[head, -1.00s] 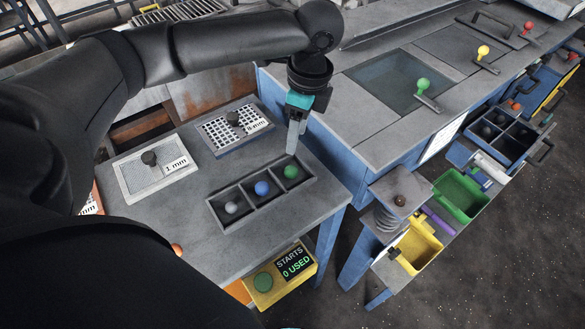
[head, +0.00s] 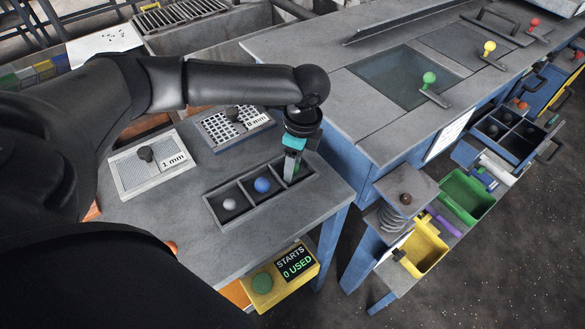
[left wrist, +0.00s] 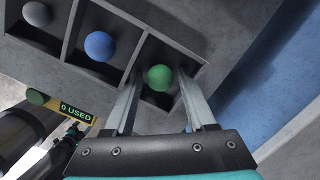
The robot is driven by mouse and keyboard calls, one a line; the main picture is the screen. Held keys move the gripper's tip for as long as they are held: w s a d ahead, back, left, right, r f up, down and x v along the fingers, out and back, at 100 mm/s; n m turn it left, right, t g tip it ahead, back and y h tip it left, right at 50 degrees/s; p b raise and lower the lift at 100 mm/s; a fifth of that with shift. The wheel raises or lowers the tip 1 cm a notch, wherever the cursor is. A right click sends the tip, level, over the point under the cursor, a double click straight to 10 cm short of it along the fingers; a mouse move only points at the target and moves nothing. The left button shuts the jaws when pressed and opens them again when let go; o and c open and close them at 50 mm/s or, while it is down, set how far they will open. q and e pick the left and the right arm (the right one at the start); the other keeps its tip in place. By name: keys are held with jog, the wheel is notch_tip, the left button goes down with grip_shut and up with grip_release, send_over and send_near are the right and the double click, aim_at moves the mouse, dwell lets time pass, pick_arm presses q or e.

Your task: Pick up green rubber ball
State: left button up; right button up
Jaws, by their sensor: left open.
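The green rubber ball (left wrist: 159,77) lies in the end compartment of a grey three-part tray (head: 222,218). In the left wrist view it sits between the two fingers of my left gripper (left wrist: 157,92), which are open on either side of it, with a gap visible to each finger. In the head view my left gripper (head: 291,172) points down into that compartment, and the ball is mostly hidden behind the fingers.
A blue ball (head: 262,185) and a grey ball (head: 229,204) lie in the neighbouring compartments, divided by low walls. Two sieve panels, marked 1 mm (head: 150,166) and 8 mm (head: 232,127), lie behind the tray. The table front near the tray is clear.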

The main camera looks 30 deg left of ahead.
pick_arm(q)
jog(key=shift+c, duration=0.3)
grip_shut()
jog(key=shift+r, duration=0.15)
